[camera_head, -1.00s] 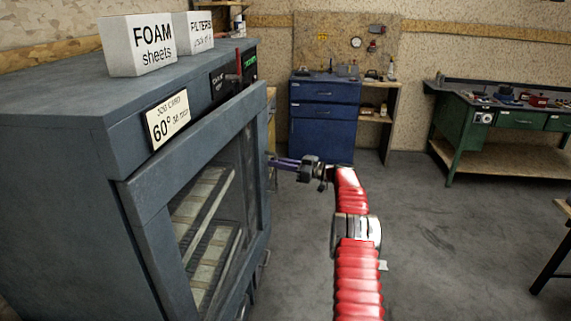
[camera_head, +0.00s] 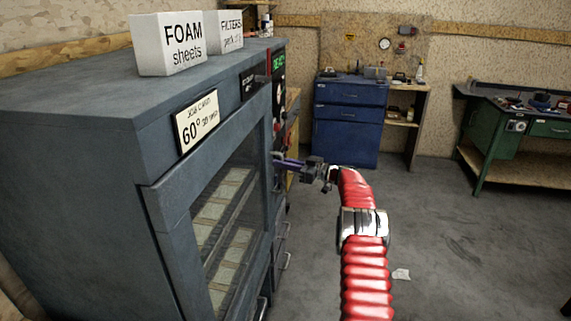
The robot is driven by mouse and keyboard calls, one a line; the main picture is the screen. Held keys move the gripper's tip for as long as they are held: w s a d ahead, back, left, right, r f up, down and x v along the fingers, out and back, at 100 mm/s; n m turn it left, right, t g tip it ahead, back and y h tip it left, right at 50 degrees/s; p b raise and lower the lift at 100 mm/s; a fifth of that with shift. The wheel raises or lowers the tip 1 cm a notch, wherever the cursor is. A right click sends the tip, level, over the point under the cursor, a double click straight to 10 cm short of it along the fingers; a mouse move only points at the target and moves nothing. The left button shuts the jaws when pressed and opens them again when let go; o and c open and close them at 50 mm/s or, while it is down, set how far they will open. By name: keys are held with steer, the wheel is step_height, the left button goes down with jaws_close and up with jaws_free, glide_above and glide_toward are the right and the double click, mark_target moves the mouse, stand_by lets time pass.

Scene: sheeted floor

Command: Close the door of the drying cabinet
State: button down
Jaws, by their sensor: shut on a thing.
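The drying cabinet (camera_head: 75,170) is a grey box filling the left of the head view. Its framed glass door (camera_head: 165,203) faces right, with pale racks showing through the pane. The door lies close along the cabinet front; I cannot tell whether a narrow gap is left. My gripper (camera_head: 281,162) is at the door's far edge, with its dark purple fingers pointing left. It is shut on the door's handle, which is mostly hidden by the fingers.
Two white boxes, FOAM sheets (camera_head: 168,45) and FILTERS (camera_head: 224,32), stand on the cabinet top. A control panel (camera_head: 278,85) is beyond the door. A blue drawer cabinet (camera_head: 348,125) and a green workbench (camera_head: 490,140) stand farther back. The floor on the right is mostly clear.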

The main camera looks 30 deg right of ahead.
steer(key=shift+w+a+r, duration=0.1)
steer(key=shift+w+a, duration=0.25)
steer(key=shift+a, duration=0.05)
steer(key=c, duration=2.1)
jaws_free()
steer(key=shift+a, duration=0.1)
steer(key=v, duration=1.4)
steer(key=shift+w, duration=0.1)
